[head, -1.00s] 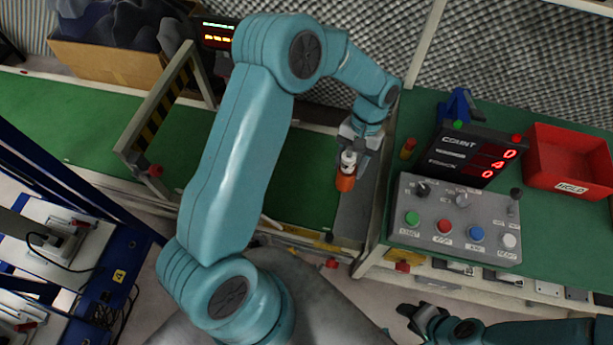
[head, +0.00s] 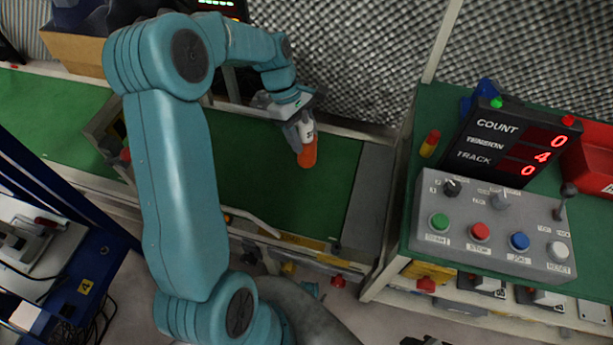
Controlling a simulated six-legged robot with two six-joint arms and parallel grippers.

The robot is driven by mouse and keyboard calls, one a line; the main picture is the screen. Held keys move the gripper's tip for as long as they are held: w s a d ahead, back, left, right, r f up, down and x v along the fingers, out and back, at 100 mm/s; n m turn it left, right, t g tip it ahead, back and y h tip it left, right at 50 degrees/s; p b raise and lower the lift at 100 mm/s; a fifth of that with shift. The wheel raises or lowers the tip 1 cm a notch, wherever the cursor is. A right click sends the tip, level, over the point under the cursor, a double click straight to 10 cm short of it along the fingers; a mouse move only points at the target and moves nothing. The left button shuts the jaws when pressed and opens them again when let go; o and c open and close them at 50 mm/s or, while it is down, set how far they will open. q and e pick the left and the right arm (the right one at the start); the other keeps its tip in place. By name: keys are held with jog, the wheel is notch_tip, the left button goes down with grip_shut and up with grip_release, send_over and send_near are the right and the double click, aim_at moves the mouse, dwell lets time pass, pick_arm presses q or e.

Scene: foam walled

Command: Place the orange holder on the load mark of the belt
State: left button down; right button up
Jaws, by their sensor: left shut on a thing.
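The orange holder (head: 308,152) has an orange lower part and a white upper part. My left gripper (head: 301,125) is shut on its white part and holds it over the green belt (head: 330,195), tilted a little in the picture. I cannot tell how high it is above the belt. No load mark can be made out on the visible belt; my left arm covers part of it. My right gripper is not clearly in view; only a dark bit of that arm shows at the bottom edge.
A grey control box (head: 492,225) with coloured buttons and a count display (head: 513,145) stand on the right bench. A red bin (head: 590,165) is at the far right. An orange and yellow piece (head: 430,144) stands on the bench's left edge. A grey plate (head: 362,200) ends the belt.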

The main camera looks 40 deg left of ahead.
pick_arm(q)
notch_tip(320, 180, down, 16)
jog(key=b, duration=0.3)
jog(key=shift+r, duration=0.2)
pick_arm(e)
notch_tip(320, 180, down, 4)
pick_arm(q)
jog(key=shift+f+b, duration=0.2)
jog(key=shift+b, duration=0.1)
jog(key=c, duration=0.5)
grip_release()
jog(key=shift+c, duration=0.2)
jog(key=shift+o, duration=0.3)
jog(key=p+v, duration=0.3)
jog(key=v, duration=0.9)
jog(key=shift+r, duration=0.25)
pick_arm(e)
notch_tip(320, 180, up, 3)
jog(key=shift+r, duration=0.1)
pick_arm(q)
jog(key=shift+d, duration=0.1)
